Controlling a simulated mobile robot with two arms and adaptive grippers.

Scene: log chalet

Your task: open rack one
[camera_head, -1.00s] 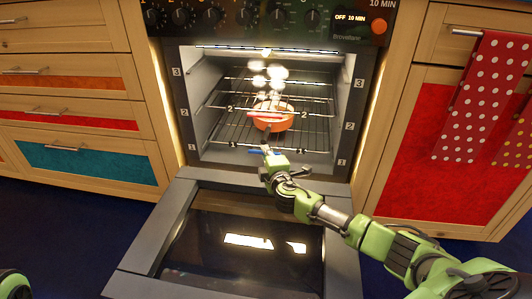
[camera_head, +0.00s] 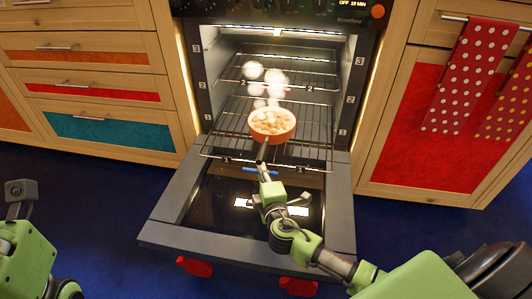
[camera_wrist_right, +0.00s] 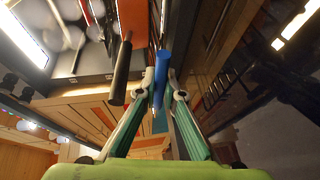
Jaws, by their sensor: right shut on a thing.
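Rack one (camera_head: 215,150), the lowest wire rack, stands partly out of the oven over the lowered oven door (camera_head: 165,215). Its blue handle (camera_head: 250,168) is at its front edge. My right gripper (camera_head: 264,173) is shut on this handle, which also shows between the fingers in the right wrist view (camera_wrist_right: 161,72). An orange pan (camera_head: 283,130) with pale round pieces in it sits on rack one. Its dark handle (camera_head: 262,152) points toward my right gripper. Part of my left arm shows at the left edge; its finger state is unclear.
Rack two (camera_head: 310,82) is inside the oven (camera_head: 345,60), above and behind rack one. White puffs of steam (camera_head: 275,78) rise over the pan. Red mitt-like things (camera_head: 194,266) show at the door's front edge. Drawers (camera_head: 110,130) stand left, a red cabinet (camera_head: 410,150) right. Blue floor is clear.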

